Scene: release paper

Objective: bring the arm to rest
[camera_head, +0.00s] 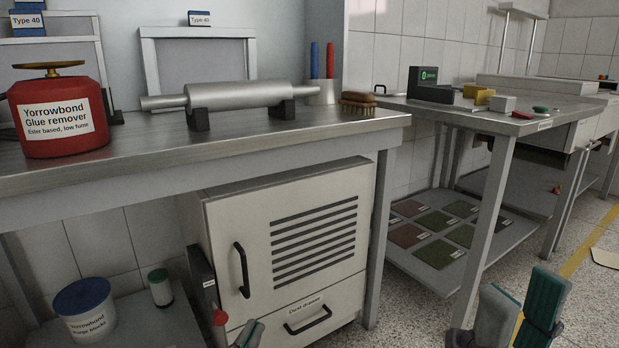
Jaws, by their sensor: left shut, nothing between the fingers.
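My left gripper (248,334) shows only its fingertips at the bottom edge, in front of the white cabinet's lower drawer. The fingertips are together, with nothing seen held. My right gripper (518,315) is at the bottom right, above the speckled floor and in front of the right-hand table. Its two fingers with green pads stand apart, and a strip of yellow floor line shows between them. It holds nothing. The rest of both arms is mostly outside the picture.
The left workbench (350,128) carries a red glue remover can (62,115), a metal roller (237,96) on supports and a brush (357,103). A white cabinet (228,215) stands beneath. The right table (470,118) has a lower shelf with mats. Floor at right is mostly clear.

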